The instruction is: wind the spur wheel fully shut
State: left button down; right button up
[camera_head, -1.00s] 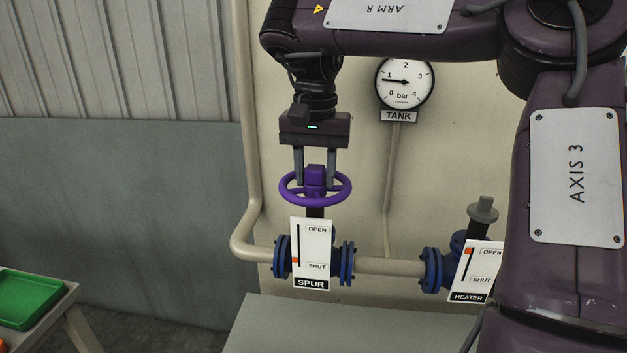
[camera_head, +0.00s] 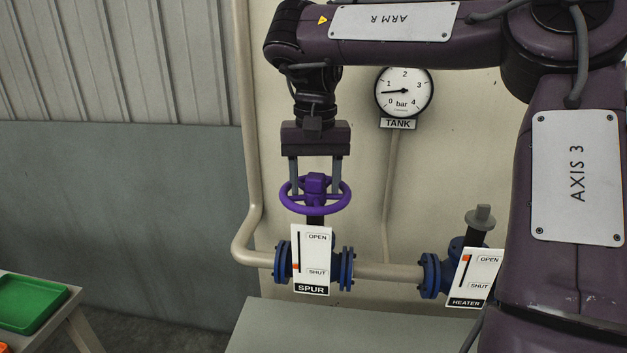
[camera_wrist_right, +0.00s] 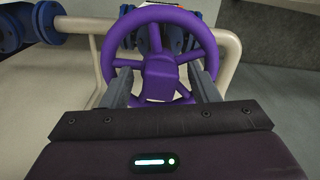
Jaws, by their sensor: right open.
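The purple spur wheel (camera_head: 342,202) sits on top of the blue spur valve (camera_head: 345,268). Its plate, marked SPUR (camera_head: 318,260), has an orange mark low on its slot, nearer SHUT than OPEN. My right gripper (camera_head: 315,188) points down from above the wheel and is open. Its fingers stand on either side of the central hub, with a gap to it. In the right wrist view the wheel (camera_wrist_right: 110,50) shows with its hub (camera_wrist_right: 160,76) between the spread fingers. My left gripper is not in view.
The heater valve (camera_head: 432,272) with a grey-capped stem (camera_head: 481,216) stands to the right on the same pipe (camera_head: 385,271). A tank gauge (camera_head: 404,94) reads slightly under 1 bar. A grey surface (camera_head: 330,325) lies below. A green tray (camera_head: 30,303) is at lower left.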

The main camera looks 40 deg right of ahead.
jog(key=n, duration=0.1)
jog(key=n+p, duration=0.2)
jog(key=n, duration=0.1)
jog(key=shift+r, duration=0.25)
jog(key=n+p, duration=0.2)
jog(key=n, duration=0.1)
jog(key=shift+n+p, duration=0.4)
jog(key=n+p, duration=0.2)
jog(key=n, duration=0.2)
jog(key=shift+n+p, duration=0.3)
jog(key=shift+p, duration=0.1)
jog(key=shift+f+n+p, duration=0.2)
jog(key=shift+n+p, duration=0.3)
jog(key=shift+n, duration=0.7)
jog(key=shift+f, duration=0.1)
jog(key=shift+c, duration=0.2)
